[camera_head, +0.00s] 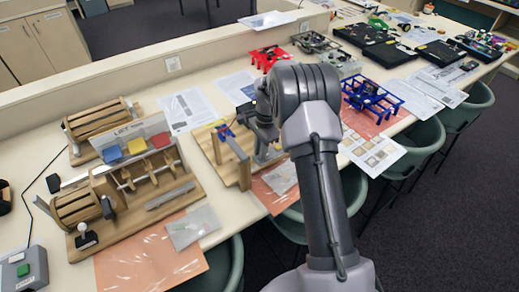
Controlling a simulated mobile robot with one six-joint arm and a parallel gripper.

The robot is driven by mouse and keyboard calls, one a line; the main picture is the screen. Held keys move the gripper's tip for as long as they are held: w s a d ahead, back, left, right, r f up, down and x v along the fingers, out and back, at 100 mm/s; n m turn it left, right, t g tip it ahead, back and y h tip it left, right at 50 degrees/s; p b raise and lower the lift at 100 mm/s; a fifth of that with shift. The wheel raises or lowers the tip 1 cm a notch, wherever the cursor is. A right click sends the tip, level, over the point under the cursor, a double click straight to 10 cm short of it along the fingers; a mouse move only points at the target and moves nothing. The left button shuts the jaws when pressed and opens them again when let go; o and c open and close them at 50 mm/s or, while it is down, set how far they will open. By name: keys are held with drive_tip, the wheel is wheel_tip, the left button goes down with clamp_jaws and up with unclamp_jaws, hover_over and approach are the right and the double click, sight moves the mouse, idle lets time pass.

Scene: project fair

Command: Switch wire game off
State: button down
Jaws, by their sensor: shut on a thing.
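A wooden board with two upright posts (240,168) stands near the middle of the table and appears to be the wire game. A small blue part (225,131) shows near the top of its left side. My gripper (265,150) is low over the right part of this board, pointing down, and is shut on a part of it. My arm crosses in front, so the right end of the board, the part in the jaws and any switch position are hidden.
A grey box with a green button (22,270) is at the lower left. Red (268,57) and blue (370,98) frames stand beyond my arm. Green chairs (418,150) line the table's front edge.

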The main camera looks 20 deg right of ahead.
drive_tip(key=shift+d+r+y+p, duration=0.35)
drive_tip(key=shift+y+p, duration=0.3)
drive_tip(key=shift+y, duration=0.25)
drive_tip(key=shift+w+d+f+g+y, duration=0.1)
drive_tip(key=shift+f+g+y, duration=0.25)
drive_tip(key=shift+y, duration=0.55)
drive_tip(key=shift+r, duration=0.1)
drive_tip(key=c, duration=1.3)
unclamp_jaws()
drive_tip(key=p+v, duration=0.4)
drive_tip(key=v, duration=1.3)
drive_tip(key=shift+r, duration=0.2)
